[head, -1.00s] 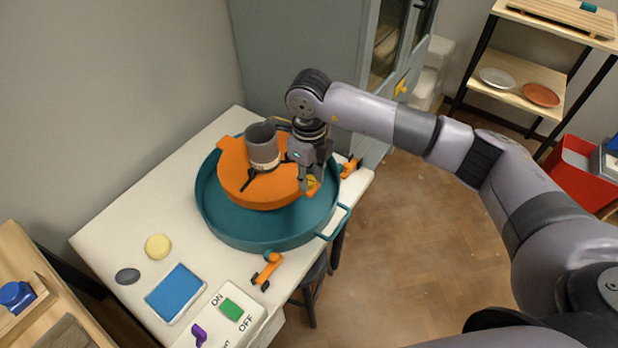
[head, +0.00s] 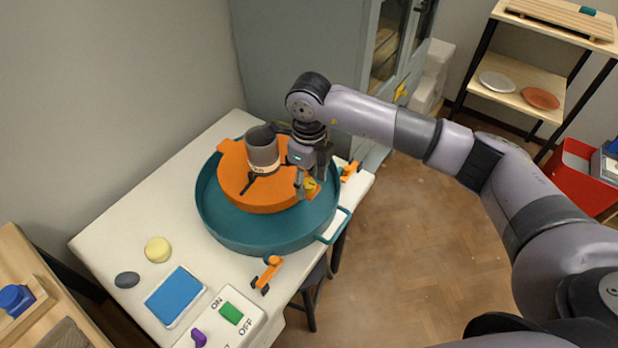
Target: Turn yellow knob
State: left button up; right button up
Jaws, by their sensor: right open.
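The yellow knob (head: 310,186) is small and sits on the orange block at the right edge of the orange wheel head. My right gripper (head: 312,180) points down over it, with its fingers around or just beside the knob. The fingers are open and partly hide it. I cannot tell whether they touch it. A grey cylinder with a pale label (head: 263,150) stands on the wheel head, left of the gripper. My left gripper is not in view.
The wheel head sits in a teal basin (head: 222,222) on a white table (head: 118,235). Orange clamps (head: 268,271) flank the basin. A cabinet with a yellow handle (head: 400,92) stands behind.

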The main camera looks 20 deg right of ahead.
aim_at(308, 183)
notch_tip(308, 183, up, 12)
dwell(0.6)
jog(key=shift+a, duration=0.1)
